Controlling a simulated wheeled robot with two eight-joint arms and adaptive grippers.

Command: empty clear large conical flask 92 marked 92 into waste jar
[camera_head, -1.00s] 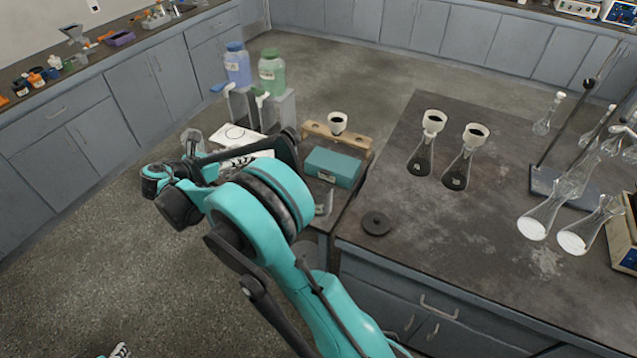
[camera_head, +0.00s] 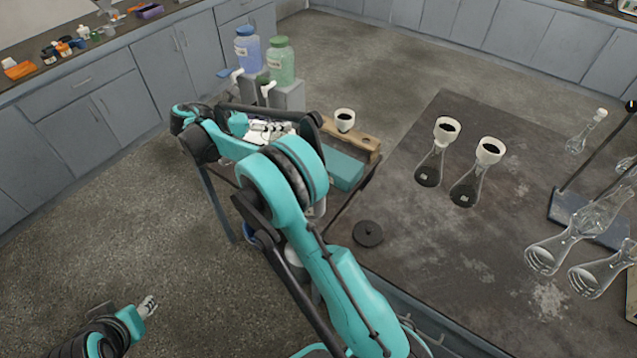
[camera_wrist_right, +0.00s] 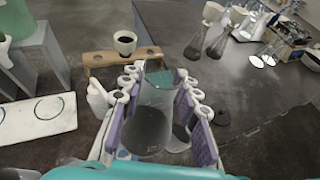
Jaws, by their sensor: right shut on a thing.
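My right gripper (camera_wrist_right: 155,110) is shut on a clear conical flask (camera_wrist_right: 150,128) with dark contents, held between its purple pads in the right wrist view. No number can be read on it. In the head view my right arm hides most of the flask; the white fingers of my right gripper (camera_head: 270,131) show past the arm, over the side bench. My left gripper (camera_head: 147,306) is at the lower left, over the floor, apart from everything; its opening is unclear. I cannot identify the waste jar with certainty; a pale vessel partly shows behind the flask in the right wrist view.
A wooden stand (camera_head: 352,137) with a white cup (camera_head: 344,119) and a teal box (camera_head: 338,168) are beside my right arm. Blue (camera_head: 247,50) and green (camera_head: 281,61) bottles stand behind. The dark bench holds two dark-filled flasks, a black disc (camera_head: 368,233) and clear flasks at right.

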